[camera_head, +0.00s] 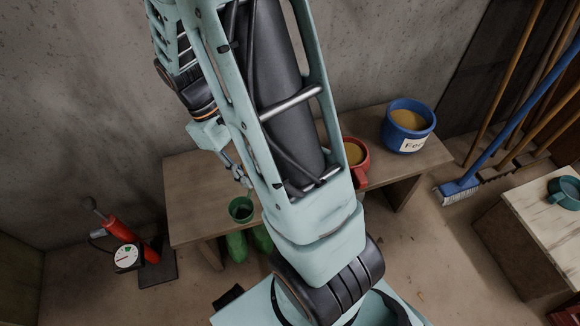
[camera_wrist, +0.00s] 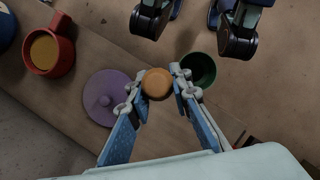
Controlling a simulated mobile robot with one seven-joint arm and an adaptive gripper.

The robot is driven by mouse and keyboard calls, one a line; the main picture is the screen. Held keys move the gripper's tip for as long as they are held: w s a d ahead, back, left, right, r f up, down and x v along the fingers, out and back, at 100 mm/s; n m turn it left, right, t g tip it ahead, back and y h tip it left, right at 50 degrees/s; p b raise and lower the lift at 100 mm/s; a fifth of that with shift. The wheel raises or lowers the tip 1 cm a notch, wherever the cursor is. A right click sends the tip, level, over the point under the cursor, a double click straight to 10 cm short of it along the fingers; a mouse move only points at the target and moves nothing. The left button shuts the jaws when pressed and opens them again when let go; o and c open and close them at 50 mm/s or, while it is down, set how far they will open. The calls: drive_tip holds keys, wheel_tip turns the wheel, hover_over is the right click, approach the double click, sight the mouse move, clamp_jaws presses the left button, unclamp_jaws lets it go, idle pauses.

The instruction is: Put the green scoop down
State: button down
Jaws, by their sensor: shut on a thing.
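In the head view, the green scoop (camera_head: 240,210) shows as a small dark green cup at the front edge of the wooden bench (camera_head: 190,195), just below my gripper (camera_head: 243,179). In the wrist view, my gripper (camera_wrist: 157,84) is shut with its fingers on either side of a round orange-brown piece (camera_wrist: 157,83), possibly the scoop's handle end. The scoop's cup (camera_wrist: 199,69) lies just right of the right finger, which partly covers it. I cannot tell whether the scoop touches the bench.
A purple lid (camera_wrist: 106,97) lies on the bench left of my gripper. A red mug (camera_head: 356,160) and a blue feed bucket (camera_head: 407,126) stand farther right. Green rounded objects (camera_head: 237,246) are beneath the bench. A red pump with a gauge (camera_head: 130,242) stands at left.

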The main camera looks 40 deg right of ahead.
drive_tip(key=w+d+f+b, duration=0.1)
drive_tip(key=w+f+b, duration=0.5)
drive_tip(key=w+f, duration=0.7)
drive_tip(key=shift+w, duration=0.5)
drive_tip(key=shift+f, duration=0.1)
drive_tip(key=c, duration=2.2)
unclamp_jaws()
drive_tip(key=shift+f, duration=0.1)
drive_tip(key=o, duration=0.4)
drive_tip(key=shift+o, duration=0.2)
drive_tip(key=p+v, duration=0.4)
drive_tip(key=v, duration=0.8)
